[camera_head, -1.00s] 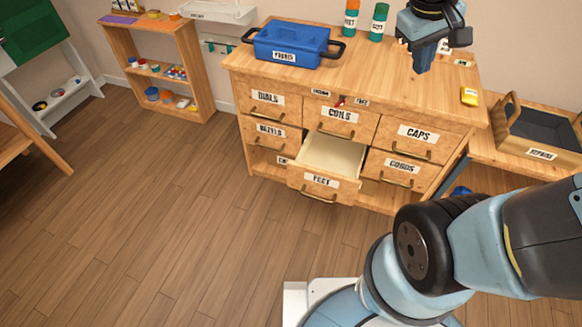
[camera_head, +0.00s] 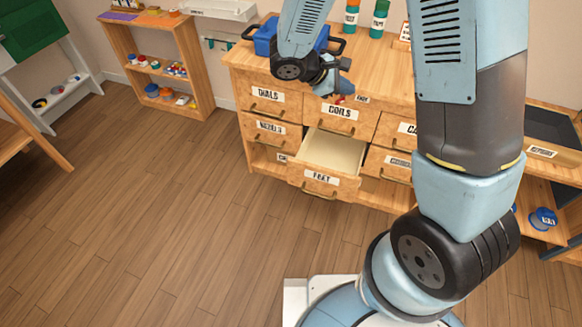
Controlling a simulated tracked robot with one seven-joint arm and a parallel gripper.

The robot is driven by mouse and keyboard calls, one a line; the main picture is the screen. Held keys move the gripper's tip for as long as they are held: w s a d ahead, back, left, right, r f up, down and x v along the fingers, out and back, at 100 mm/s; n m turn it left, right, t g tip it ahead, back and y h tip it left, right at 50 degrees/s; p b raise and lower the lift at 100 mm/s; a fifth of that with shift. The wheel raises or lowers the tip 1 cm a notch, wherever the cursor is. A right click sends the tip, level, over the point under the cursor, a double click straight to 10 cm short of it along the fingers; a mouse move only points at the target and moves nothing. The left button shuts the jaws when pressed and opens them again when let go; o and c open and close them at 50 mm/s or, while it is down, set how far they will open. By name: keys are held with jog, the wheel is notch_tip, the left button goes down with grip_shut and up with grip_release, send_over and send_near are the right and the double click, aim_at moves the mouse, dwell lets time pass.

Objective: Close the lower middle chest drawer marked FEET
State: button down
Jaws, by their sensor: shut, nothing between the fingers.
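The lower middle drawer marked FEET (camera_head: 318,176) is pulled out of the wooden chest (camera_head: 238,67). Its pale interior looks empty, and its brass handle (camera_head: 320,194) faces the front. My gripper (camera_head: 340,82) is above the front edge of the chest top, higher than the open drawer and over the COILS drawer (camera_head: 338,116). It is shut and empty, and does not touch the FEET drawer. My forearm and wrist hide part of the chest top and the right-hand drawers.
DIALS (camera_head: 266,96) and the drawer below it look closed. A blue tote (camera_head: 262,42) and two bottles (camera_head: 379,18) stand on the chest top. A low shelf (camera_head: 194,60) is at the back left. The floor in front of the chest is clear.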

jog(key=w+a+f+n+t, duration=0.25)
jog(key=a+f+n, duration=0.35)
jog(key=f, duration=0.4)
jog(key=s+a+f+n+t+y, duration=0.2)
jog(key=a+f+n, duration=0.25)
jog(key=f, duration=0.45)
jog(key=s+a+f+n+t+y, duration=0.1)
jog(key=s+a+f+n+t, duration=0.15)
jog(key=a+f, duration=0.5)
jog(key=n+y, duration=0.3)
jog(key=n, duration=0.1)
send_near(294, 163)
jog(key=w+f, duration=0.2)
jog(key=w+d+f, duration=0.1)
jog(key=f, duration=0.1)
jog(key=shift+w, duration=0.35)
jog(key=shift+w+d, duration=0.25)
jog(key=shift+w, duration=0.4)
jog(key=shift+d, duration=0.1)
jog(key=shift+w, duration=0.1)
